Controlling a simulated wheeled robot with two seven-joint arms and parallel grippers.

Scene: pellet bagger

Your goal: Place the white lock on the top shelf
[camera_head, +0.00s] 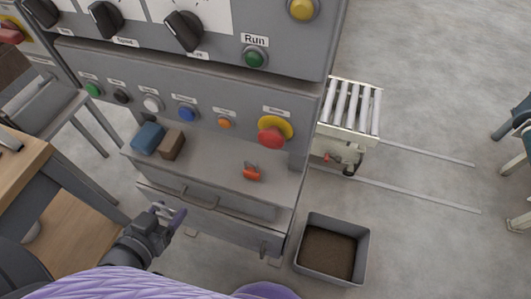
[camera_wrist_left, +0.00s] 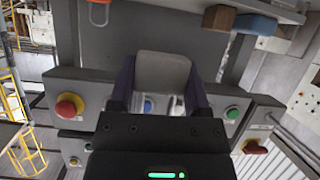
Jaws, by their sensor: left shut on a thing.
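My left gripper (camera_head: 168,212) is in front of the grey machine's lower drawers, with its fingers shut on a small whitish thing (camera_head: 158,208). In the left wrist view the gripper (camera_wrist_left: 160,85) has a finger on each side of a pale grey-white block, which looks like the white lock (camera_wrist_left: 162,72). The machine's open ledge (camera_head: 215,172) is just beyond and above the gripper, and the gripper is apart from it. A red lock (camera_head: 251,173) lies on the ledge's right part. Which surface is the top shelf is not clear. My right gripper is not in view.
A blue block (camera_head: 148,138) and a brown block (camera_head: 172,144) sit at the ledge's left. A bin of brown pellets (camera_head: 309,261) stands on the floor at right. A wooden table (camera_head: 20,170) is at left.

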